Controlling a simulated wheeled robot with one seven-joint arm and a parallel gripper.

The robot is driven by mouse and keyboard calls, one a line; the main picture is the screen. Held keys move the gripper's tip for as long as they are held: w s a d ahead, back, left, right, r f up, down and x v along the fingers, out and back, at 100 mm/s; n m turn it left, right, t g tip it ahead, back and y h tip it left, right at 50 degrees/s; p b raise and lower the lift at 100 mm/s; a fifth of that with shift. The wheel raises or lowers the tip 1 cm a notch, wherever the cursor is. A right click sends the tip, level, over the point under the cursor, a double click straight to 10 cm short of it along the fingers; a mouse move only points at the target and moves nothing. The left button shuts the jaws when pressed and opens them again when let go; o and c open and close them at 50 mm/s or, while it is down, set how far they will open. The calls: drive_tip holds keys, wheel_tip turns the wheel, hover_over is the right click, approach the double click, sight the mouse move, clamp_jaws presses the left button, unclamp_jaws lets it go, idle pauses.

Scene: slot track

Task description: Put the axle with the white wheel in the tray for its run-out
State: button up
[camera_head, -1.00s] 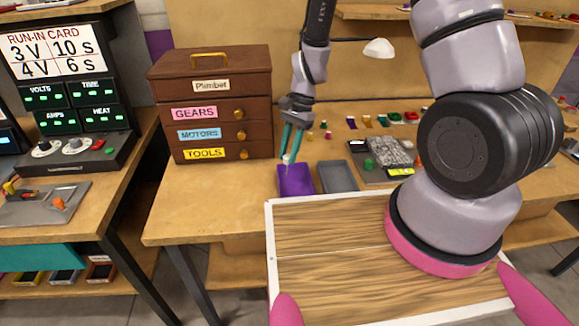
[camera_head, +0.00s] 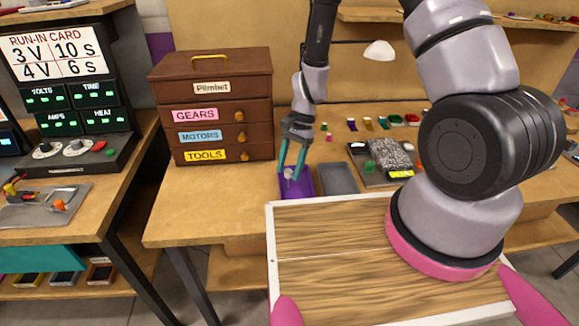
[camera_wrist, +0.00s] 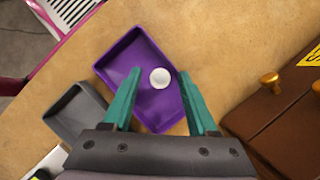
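The white wheel (camera_head: 289,173) shows between the fingertips of my gripper (camera_head: 291,169), over the purple tray (camera_head: 305,186). In the wrist view the wheel (camera_wrist: 160,78) is a round white disc with a pale centre, seen against the purple tray floor (camera_wrist: 125,58). The teal fingers of my gripper (camera_wrist: 161,74) stand apart on either side of it, with a gap to each. The axle is mostly hidden under the wheel, and I cannot tell how it rests.
A grey tray (camera_head: 339,178) lies beside the purple one, with a case of grey pieces (camera_head: 389,153) further right. A brown drawer chest (camera_head: 225,92) stands at the left. Small coloured parts lie behind on the bench (camera_head: 222,205).

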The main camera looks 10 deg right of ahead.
drive_tip(key=v, duration=1.2)
drive_tip(key=shift+r, duration=0.25)
drive_tip(key=s+d+r+n+t, duration=0.1)
drive_tip(key=s+d+r+t, duration=0.15)
drive_tip(key=r, duration=0.65)
drive_tip(key=s+d+r+n+t, duration=0.15)
drive_tip(key=d+r, duration=0.25)
drive_tip(key=r, duration=0.5)
drive_tip(key=s+d+r+n+t, duration=0.1)
drive_tip(key=s+d+r+t, duration=0.2)
drive_tip(key=r, duration=0.5)
drive_tip(key=s+d+r+n+t+h, duration=0.1)
drive_tip(key=s+d+r+t, duration=0.2)
drive_tip(key=s+r, duration=0.3)
drive_tip(key=shift+d+r, duration=0.25)
drive_tip(key=shift+d, duration=0.65)
